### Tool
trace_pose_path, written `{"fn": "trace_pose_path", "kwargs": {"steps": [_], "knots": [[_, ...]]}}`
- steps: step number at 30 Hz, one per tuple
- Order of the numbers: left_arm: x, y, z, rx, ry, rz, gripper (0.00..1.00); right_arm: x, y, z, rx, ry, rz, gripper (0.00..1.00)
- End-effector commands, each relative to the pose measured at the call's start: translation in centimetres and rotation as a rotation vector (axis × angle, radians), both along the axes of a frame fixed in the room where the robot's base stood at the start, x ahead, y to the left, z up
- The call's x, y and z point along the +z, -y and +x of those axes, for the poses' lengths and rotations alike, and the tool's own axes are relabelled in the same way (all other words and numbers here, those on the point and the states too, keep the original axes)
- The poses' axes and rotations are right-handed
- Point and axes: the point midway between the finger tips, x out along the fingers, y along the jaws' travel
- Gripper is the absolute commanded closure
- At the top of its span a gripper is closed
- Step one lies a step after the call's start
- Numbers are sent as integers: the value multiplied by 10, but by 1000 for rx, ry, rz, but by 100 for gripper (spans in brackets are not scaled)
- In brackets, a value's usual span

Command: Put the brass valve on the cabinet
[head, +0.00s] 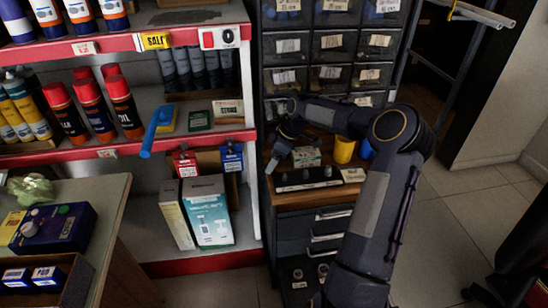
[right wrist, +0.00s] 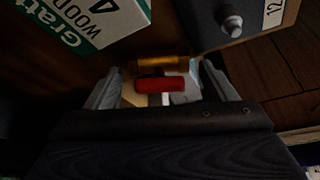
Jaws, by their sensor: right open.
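The brass valve (right wrist: 160,62) with its red handle (right wrist: 160,85) shows in the right wrist view, over a dark brown wooden surface. My right gripper (right wrist: 157,82) is open, with one finger on each side of the valve. Whether the valve touches the surface is hard to tell in the dim light. In the head view my right arm reaches over the wooden-topped drawer cabinet (head: 330,223), and my right gripper (head: 277,152) is at its back left corner. The valve cannot be made out there. My left gripper is not in view.
On the cabinet top are a green and white box (head: 306,157), a dark strip with grey knobs (head: 307,179) and a yellow cup (head: 344,150). Dark drawer units (head: 333,45) rise behind. A red-edged shelf (head: 180,143) with cans stands at left.

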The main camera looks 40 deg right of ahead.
Motion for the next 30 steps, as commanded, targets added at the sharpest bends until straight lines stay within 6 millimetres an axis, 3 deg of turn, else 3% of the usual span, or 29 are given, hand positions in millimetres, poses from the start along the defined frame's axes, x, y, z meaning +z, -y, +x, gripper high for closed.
{"fn": "trace_pose_path", "kwargs": {"steps": [12,18,23,26,29,30], "knots": [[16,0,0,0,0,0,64,80,21,-25,-4,3,-4,22],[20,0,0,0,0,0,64,103,27,-33,-3,0,-1,22],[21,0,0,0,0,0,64,109,29,-35,-1,0,-1,22],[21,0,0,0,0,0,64,114,19,-36,-1,-4,-7,22],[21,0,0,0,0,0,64,131,-13,-43,-15,-20,-27,22],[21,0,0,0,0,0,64,141,-32,-49,-32,-29,-39,22]]}}
